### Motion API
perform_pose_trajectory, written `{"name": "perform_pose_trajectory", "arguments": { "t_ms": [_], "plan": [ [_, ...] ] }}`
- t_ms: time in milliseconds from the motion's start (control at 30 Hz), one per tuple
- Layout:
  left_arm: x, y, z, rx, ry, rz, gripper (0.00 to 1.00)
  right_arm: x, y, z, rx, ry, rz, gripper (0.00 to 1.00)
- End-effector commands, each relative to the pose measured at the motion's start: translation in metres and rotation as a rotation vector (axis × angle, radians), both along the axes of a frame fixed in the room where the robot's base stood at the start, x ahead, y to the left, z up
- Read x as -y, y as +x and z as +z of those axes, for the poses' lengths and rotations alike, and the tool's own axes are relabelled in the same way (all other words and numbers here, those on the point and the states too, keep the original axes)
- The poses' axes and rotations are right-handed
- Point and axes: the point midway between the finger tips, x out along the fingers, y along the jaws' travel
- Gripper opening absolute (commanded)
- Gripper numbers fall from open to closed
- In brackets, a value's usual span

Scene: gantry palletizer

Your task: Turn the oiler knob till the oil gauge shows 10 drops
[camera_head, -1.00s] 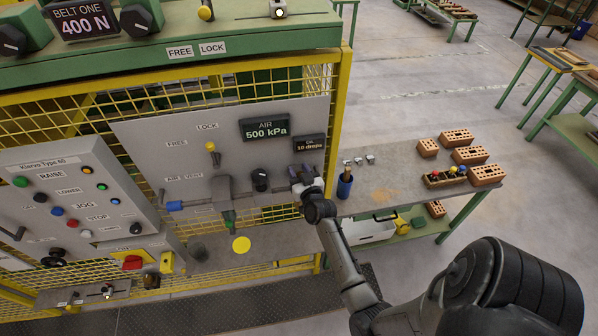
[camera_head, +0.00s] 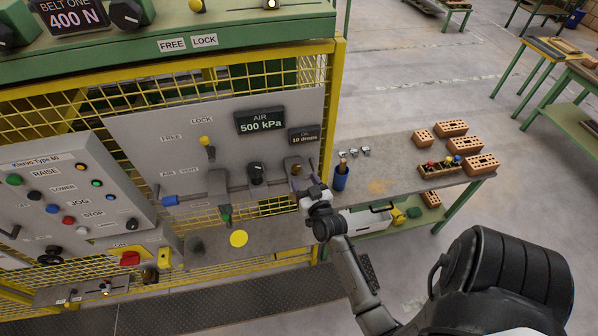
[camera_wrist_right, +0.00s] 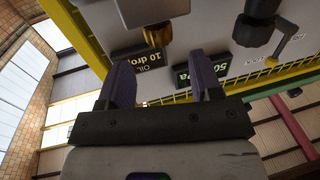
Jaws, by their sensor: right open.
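The oil gauge (camera_head: 305,136) is a small dark display that reads 10 drops; it also shows upside down in the right wrist view (camera_wrist_right: 150,58). The oiler knob (camera_head: 296,169) is brass-coloured, below the gauge at the panel's right edge. In the right wrist view the brass knob (camera_wrist_right: 157,38) hangs under a grey block. My right gripper (camera_head: 305,190) is open and empty, just below and in front of the knob. Its two purple fingers (camera_wrist_right: 163,82) are apart, with a gap between them and the knob. My left gripper is out of view.
The air gauge (camera_head: 260,120) reads 500 kPa, with a black knob (camera_head: 257,172) below it. A lever with a yellow tip (camera_head: 206,141) stands on the panel. A side bench (camera_head: 385,165) holds bricks and a blue cup (camera_head: 341,178).

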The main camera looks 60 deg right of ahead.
Motion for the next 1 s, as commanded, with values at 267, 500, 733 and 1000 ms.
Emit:
{"name": "perform_pose_trajectory", "arguments": {
  "t_ms": [267,500,733,1000],
  "plan": [
    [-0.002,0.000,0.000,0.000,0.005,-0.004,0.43,-0.019,-0.025,0.000,-0.001,-0.001,-0.001,0.59],
    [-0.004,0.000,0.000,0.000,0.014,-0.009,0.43,-0.022,-0.030,0.000,0.001,-0.001,-0.001,0.59],
    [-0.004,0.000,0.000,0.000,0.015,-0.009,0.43,-0.022,-0.029,0.000,0.001,-0.001,-0.001,0.59],
    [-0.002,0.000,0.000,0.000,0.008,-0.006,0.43,-0.022,-0.029,0.000,0.001,-0.001,-0.001,0.59]
  ]
}}
